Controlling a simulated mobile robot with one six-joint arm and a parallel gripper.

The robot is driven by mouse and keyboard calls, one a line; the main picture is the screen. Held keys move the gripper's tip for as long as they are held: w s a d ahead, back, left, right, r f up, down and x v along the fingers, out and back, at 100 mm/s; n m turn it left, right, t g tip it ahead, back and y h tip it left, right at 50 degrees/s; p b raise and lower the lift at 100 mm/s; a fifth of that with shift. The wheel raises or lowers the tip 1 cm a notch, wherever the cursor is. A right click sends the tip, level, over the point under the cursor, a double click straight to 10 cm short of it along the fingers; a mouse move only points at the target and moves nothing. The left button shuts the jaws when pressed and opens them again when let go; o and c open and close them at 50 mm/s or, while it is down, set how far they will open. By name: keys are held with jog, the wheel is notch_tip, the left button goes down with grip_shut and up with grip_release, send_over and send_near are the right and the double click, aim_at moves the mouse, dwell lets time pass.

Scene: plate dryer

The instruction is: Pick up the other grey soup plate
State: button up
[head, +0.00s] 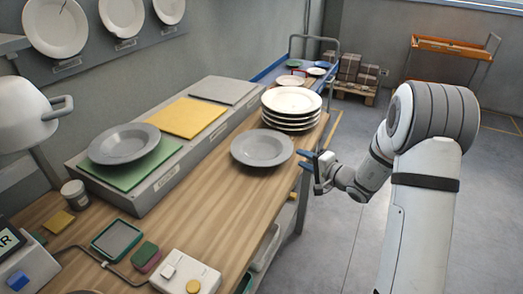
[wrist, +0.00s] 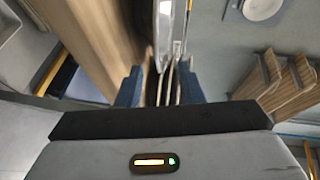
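One grey soup plate (head: 262,148) lies on the wooden worktop, in front of a stack of white plates (head: 291,113). Another grey soup plate (head: 124,143) rests on the green mat (head: 118,176) of the long grey unit. My gripper (head: 306,160) is just right of the worktop plate, at the worktop's right edge, with its blue fingers apart and pointing toward that plate. In the wrist view my gripper (wrist: 159,88) shows both blue fingers apart. Thin plate-like edges show between and beyond them; I cannot tell which plate they belong to.
The grey unit also has a yellow mat (head: 186,117) and a grey mat (head: 224,90). A control box (head: 186,274), sponges and a green-rimmed tray (head: 117,240) occupy the near worktop. A blue cart (head: 270,70) stands behind. The floor right of the worktop is open.

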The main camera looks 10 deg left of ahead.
jog(key=x, duration=0.2)
jog(key=p+x, duration=0.1)
jog(key=x, duration=0.2)
jog(key=shift+w+a+f, duration=0.15)
jog(key=shift+w+f, duration=0.15)
jog(key=shift+c, duration=0.5)
grip_shut()
jog(key=shift+r, duration=0.1)
